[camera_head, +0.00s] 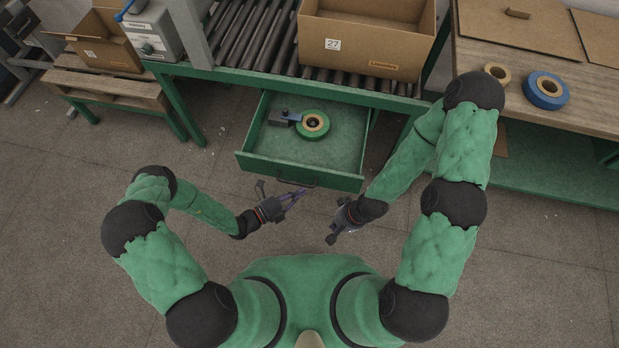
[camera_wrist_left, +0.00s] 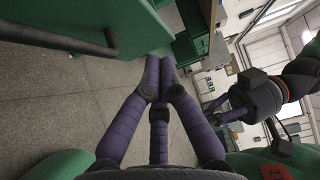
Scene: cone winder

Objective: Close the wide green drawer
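The wide green drawer (camera_head: 302,172) is pulled out from under the roller conveyor table in the head view. Its dark bar handle (camera_head: 296,181) is on the front panel. The drawer front also shows at the upper left of the left wrist view (camera_wrist_left: 62,22). My left gripper (camera_head: 303,191) is empty, its long purple fingertips together in the left wrist view (camera_wrist_left: 160,62). It is just in front of the drawer front, near the handle; contact cannot be told. My right gripper (camera_head: 336,226) is lower and to the right, apart from the drawer; its fingers are too small to read.
A green tape roll (camera_head: 312,125) and a small dark tool (camera_head: 284,117) lie in the drawer. A cardboard box (camera_head: 368,40) stands on the rollers above. A wooden bench (camera_head: 560,112) with a blue tape roll (camera_head: 546,91) is at right. The floor before the drawer is clear.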

